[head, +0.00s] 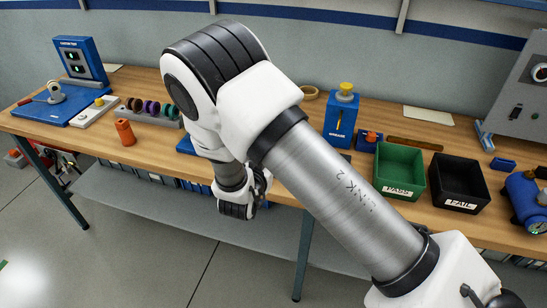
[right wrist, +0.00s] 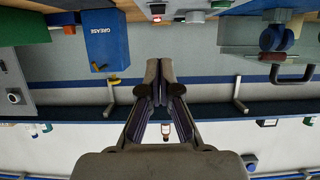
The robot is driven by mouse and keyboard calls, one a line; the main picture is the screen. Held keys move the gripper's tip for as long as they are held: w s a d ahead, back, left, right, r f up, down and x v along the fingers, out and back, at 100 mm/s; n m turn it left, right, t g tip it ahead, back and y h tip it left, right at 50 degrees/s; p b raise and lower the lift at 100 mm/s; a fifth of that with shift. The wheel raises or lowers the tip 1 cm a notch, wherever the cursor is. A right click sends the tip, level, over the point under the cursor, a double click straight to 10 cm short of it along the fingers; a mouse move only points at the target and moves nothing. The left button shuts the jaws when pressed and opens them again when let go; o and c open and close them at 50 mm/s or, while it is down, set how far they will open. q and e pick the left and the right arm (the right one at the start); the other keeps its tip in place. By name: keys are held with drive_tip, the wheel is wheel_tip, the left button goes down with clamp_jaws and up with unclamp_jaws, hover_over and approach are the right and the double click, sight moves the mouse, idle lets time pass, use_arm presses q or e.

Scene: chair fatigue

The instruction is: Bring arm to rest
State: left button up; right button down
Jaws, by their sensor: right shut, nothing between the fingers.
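My right arm crosses the middle of the head view from the lower right and bends down in front of the bench. Its dark wrist end hangs at the bench's front edge, and its fingers are not clear there. In the right wrist view my right gripper (right wrist: 159,82) is shut, with its fingertips together and nothing between them. My left gripper is not in view.
A lower shelf (head: 150,205) runs beneath. The floor in front looks clear.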

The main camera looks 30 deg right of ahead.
drive_tip(key=shift+s+a+r, duration=0.2)
drive_tip(key=shift+s+a, duration=0.25)
drive_tip(key=shift+s, duration=0.1)
